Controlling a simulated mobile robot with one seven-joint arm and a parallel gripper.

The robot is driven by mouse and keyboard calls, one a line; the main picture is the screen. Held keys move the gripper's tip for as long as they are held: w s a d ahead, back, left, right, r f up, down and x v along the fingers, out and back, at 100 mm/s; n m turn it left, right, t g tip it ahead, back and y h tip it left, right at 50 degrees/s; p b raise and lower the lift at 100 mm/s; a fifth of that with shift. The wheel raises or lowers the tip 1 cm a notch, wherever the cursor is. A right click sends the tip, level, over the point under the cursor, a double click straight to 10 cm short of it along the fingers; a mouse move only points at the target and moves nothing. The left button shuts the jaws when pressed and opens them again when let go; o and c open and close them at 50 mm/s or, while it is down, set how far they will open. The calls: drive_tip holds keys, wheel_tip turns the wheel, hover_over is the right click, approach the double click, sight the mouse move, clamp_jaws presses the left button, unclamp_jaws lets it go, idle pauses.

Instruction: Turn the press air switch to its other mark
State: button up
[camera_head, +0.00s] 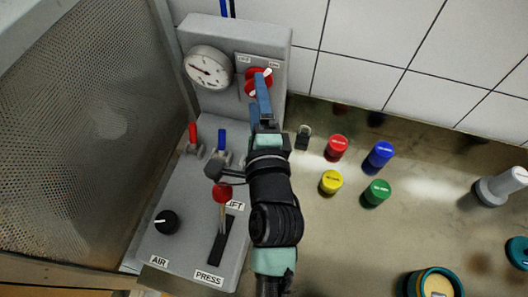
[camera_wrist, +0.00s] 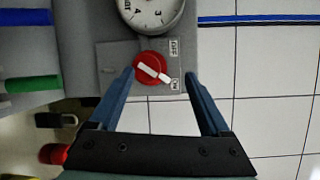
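In the wrist view the switch (camera_wrist: 150,69) shows clearly. Its bar slants toward the lower of two small labels, which seems to read ON; the other seems to read OFF. My gripper (camera_wrist: 158,74) is open, with its blue fingers on either side of the switch in that view. I cannot tell whether they touch it. In the head view my gripper (camera_head: 263,92) covers the lower part of the switch.
A pressure gauge (camera_head: 208,68) is beside the switch. Below are red (camera_head: 193,133) and blue levers, a black AIR knob (camera_head: 166,222) and a red-balled PRESS lever (camera_head: 222,194). Coloured caps stand on the bench to the right. A perforated panel (camera_head: 80,130) stands left.

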drive_tip(key=s+f+b, duration=0.1)
drive_tip(key=s+b, duration=0.3)
drive_tip(key=s, duration=0.6)
drive_tip(key=shift+s+d+f, duration=0.2)
drive_tip(key=shift+s+d, duration=0.2)
idle(0.4)
idle(0.4)
drive_tip(key=n+g+h+p, duration=0.4)
drive_tip(key=n+h+p, duration=0.25)
drive_tip(key=n, duration=0.85)
approach(253, 92)
drive_tip(key=shift+g+y, duration=0.3)
drive_tip(key=shift+y, duration=0.05)
drive_tip(key=p+x, duration=0.1)
drive_tip(key=x, duration=0.2)
drive_tip(key=p+x, duration=0.1)
drive_tip(key=x, duration=0.2)
drive_tip(key=p+x, duration=0.1)
drive_tip(key=x, duration=0.2)
drive_tip(key=shift+w+d+r+p, duration=0.2)
drive_tip(key=shift+d+r+p, duration=0.1)
